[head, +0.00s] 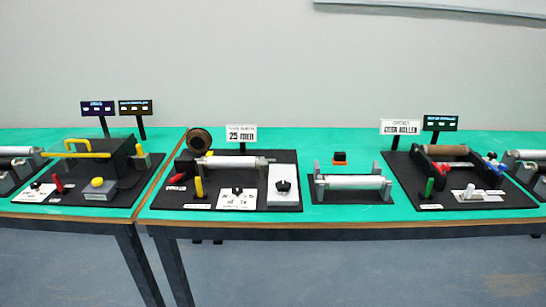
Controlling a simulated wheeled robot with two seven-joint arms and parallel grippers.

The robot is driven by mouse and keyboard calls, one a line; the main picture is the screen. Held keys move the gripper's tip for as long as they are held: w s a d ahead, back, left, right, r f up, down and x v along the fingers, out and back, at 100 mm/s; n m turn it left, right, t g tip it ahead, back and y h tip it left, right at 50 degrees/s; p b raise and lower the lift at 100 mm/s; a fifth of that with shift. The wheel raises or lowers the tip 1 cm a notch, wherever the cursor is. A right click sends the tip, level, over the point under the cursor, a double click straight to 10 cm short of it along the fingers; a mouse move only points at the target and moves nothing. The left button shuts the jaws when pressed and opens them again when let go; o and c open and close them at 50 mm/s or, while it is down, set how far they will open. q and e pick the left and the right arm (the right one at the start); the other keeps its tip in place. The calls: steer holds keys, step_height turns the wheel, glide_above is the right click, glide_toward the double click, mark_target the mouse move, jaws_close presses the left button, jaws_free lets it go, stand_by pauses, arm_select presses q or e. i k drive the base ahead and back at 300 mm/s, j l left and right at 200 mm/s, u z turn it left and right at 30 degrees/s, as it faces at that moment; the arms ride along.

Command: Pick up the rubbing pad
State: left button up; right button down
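A small block with a black top and an orange base (340,158) lies on the green table top behind a white roller. It may be the rubbing pad, but it is too small to tell for sure. Nothing touches it from above. Neither of my grippers shows in the head view.
A white roller on grey stands (350,182) is in front of the block. A black station board (168,197) with a brown roll is to its left. Another black board (425,203) with a brown roller is to its right. Signs on posts (242,134) stand at the back.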

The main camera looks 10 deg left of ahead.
mark_target(339, 159)
steer(key=i+u, duration=0.3)
steer(key=i, duration=0.4)
steer(key=i+l+u, duration=0.25)
steer(key=i, duration=0.45)
steer(key=j, duration=0.1)
